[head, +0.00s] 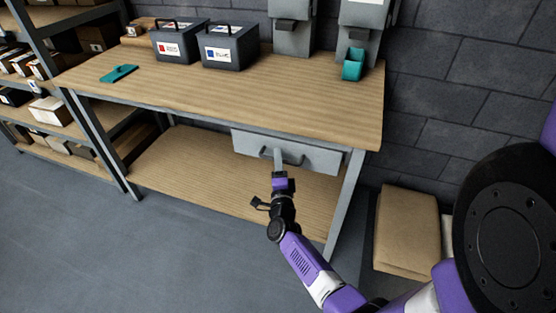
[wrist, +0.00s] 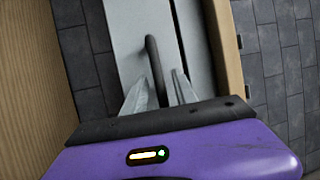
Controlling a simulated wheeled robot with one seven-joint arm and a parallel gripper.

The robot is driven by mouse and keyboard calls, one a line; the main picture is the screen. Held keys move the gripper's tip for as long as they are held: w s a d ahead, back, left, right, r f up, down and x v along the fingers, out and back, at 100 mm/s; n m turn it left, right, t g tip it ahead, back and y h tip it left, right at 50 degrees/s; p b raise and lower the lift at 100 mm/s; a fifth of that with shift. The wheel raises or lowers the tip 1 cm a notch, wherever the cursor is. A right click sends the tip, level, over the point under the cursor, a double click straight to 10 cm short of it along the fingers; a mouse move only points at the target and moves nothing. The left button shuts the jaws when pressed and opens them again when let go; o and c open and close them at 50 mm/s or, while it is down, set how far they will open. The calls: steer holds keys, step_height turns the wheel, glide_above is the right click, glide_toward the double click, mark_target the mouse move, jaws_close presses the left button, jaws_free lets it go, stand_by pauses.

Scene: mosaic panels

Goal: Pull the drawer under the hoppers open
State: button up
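The grey drawer (head: 322,158) hangs under the right part of the wooden workbench, below the two grey hoppers (head: 293,36) (head: 364,18). Its front looks flush, with no drawer side showing. A dark bar handle (wrist: 154,66) runs across the drawer front, which also shows in the wrist view (wrist: 128,45). My gripper (head: 279,162) is at the drawer front, at the handle. In the wrist view my gripper (wrist: 161,92) is open, one finger on each side of the handle's near end. Whether either finger touches the handle is unclear.
The workbench (head: 200,95) carries two grey cases (head: 178,46) (head: 228,52), a teal tool (head: 119,74) and a teal cup (head: 353,66) under the right hopper. A cardboard box (head: 407,228) stands right of the bench leg. The floor (head: 150,250) in front is clear.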

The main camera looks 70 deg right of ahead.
steer(key=shift+c, duration=0.2)
jaws_close()
stand_by(1.3)
